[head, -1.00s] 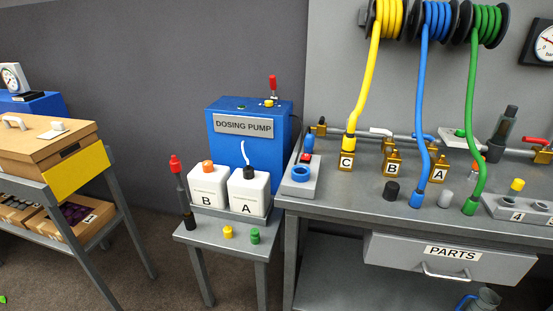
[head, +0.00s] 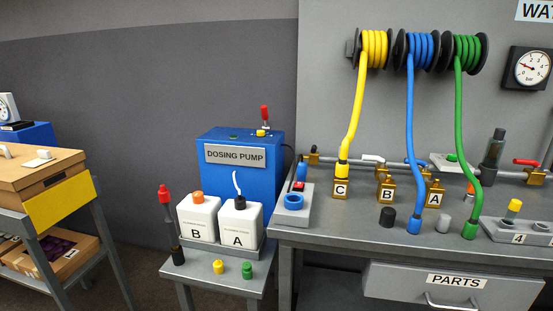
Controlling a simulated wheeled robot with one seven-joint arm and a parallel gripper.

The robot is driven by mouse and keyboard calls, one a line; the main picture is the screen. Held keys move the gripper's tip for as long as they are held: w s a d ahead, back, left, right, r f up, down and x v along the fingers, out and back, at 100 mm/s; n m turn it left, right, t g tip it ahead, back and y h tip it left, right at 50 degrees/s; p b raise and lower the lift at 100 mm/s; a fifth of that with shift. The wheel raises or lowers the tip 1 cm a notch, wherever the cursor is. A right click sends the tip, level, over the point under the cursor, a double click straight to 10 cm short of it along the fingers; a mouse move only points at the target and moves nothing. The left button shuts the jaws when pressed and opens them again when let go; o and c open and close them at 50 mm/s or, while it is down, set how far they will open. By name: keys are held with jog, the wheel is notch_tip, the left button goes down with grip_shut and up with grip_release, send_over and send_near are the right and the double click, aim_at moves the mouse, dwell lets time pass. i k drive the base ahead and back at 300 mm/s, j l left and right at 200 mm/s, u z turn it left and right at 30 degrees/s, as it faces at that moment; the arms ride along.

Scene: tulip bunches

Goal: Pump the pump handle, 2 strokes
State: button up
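The blue dosing pump (head: 258,182) stands behind the small grey side table, with a grey label plate on its front. A red-topped upright handle (head: 265,114) rises from the back of its top, beside a yellow knob (head: 262,133). Another upright rod with a red grip (head: 165,194) and a black lower end stands at the left edge of the small table. I cannot tell for certain which of the two is the pump handle. My gripper is not in view, and nothing touches either handle.
White canisters B (head: 198,218) and A (head: 238,228) stand in front of the pump. A yellow cap (head: 218,267) and a green cap (head: 247,270) lie before them. The grey workbench (head: 335,233) with hoses and valves is at right; a cart with a cardboard box (head: 35,175) is at left.

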aim_at(264, 109)
jog(key=i+j, duration=0.65)
jog(key=j, duration=0.2)
jog(key=i+j, duration=0.65)
jog(key=j, duration=0.2)
jog(key=i+j, duration=0.65)
jog(key=j, duration=0.15)
jog(key=k+j+u, duration=0.05)
